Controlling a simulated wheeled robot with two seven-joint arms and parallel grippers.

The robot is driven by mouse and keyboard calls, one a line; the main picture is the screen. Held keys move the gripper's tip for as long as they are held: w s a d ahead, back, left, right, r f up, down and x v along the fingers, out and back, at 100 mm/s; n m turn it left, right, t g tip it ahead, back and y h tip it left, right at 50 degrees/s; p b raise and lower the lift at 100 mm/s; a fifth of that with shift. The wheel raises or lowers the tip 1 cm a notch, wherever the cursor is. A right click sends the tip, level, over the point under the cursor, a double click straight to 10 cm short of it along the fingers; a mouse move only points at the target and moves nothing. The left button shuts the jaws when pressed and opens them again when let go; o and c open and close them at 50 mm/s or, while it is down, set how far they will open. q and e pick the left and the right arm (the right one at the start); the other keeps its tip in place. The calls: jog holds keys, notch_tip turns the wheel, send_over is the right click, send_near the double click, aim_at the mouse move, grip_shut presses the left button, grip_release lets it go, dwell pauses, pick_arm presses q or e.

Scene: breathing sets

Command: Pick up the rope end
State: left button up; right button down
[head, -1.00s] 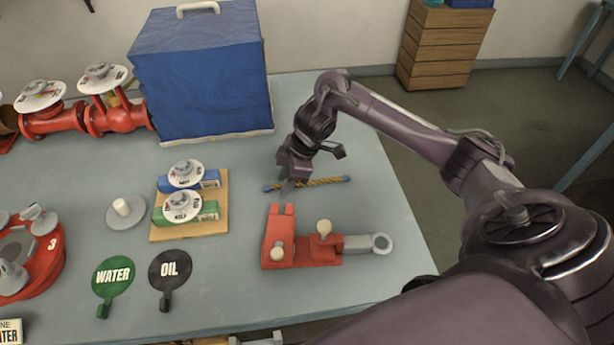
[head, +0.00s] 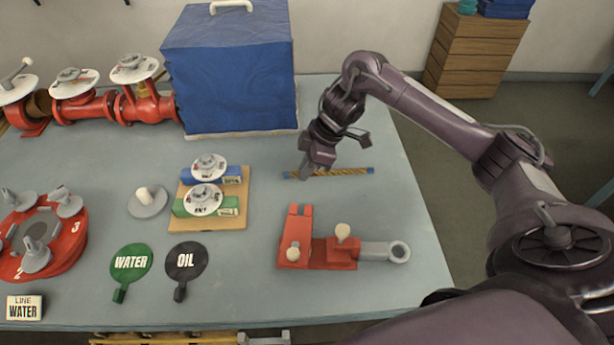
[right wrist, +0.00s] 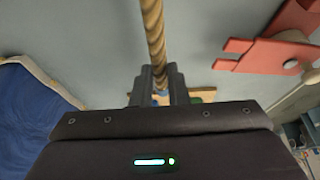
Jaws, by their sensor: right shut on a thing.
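The rope (head: 343,172) is a short tan twisted piece with blue ends. In the head view it lies level, running left to right behind the red clamp-like fixture. My right gripper (head: 305,175) is shut on the rope close to its left blue end (head: 287,175). In the right wrist view the rope (right wrist: 153,35) runs straight up from between my right fingers (right wrist: 152,85), and the gripped part is hidden. The rope seems to be just above the table, but the gap is hard to tell. My left gripper is not in view.
The red fixture (head: 330,252) with a grey ring end stands in front of the rope. A blue covered box (head: 230,85) stands behind left. A wooden board (head: 240,200) with two valves is to the left. The grey table (head: 400,215) is clear to the right.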

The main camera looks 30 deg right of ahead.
notch_tip(320, 180, up, 15)
jog(key=p, duration=0.3)
jog(key=shift+r+p, duration=0.15)
jog(key=shift+p, duration=0.2)
